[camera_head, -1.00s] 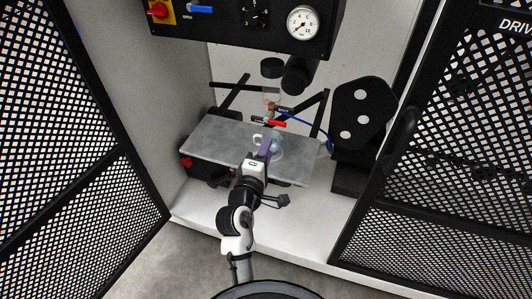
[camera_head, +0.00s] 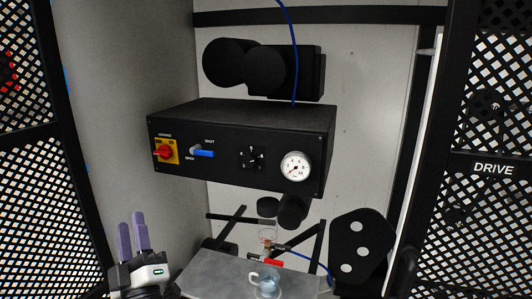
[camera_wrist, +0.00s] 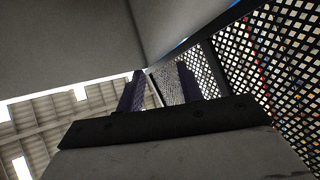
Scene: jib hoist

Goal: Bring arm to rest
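My gripper (camera_head: 131,221) is at the lower left in the head view, raised left of the grey shelf, its two purple fingers pointing up. A gap shows between the fingers, and nothing is between them. In the wrist view the fingers (camera_wrist: 160,75) also stand apart and empty, against the enclosure wall, mesh and ceiling. Most of my arm is out of the head view.
A clear cup (camera_head: 267,283) stands on the grey shelf (camera_head: 215,275), below a red-handled valve (camera_head: 266,262). Above is a black control box (camera_head: 225,150) with a gauge (camera_head: 295,166). Mesh doors (camera_head: 40,190) flank both sides; a grey side wall (camera_head: 125,110) is near my gripper.

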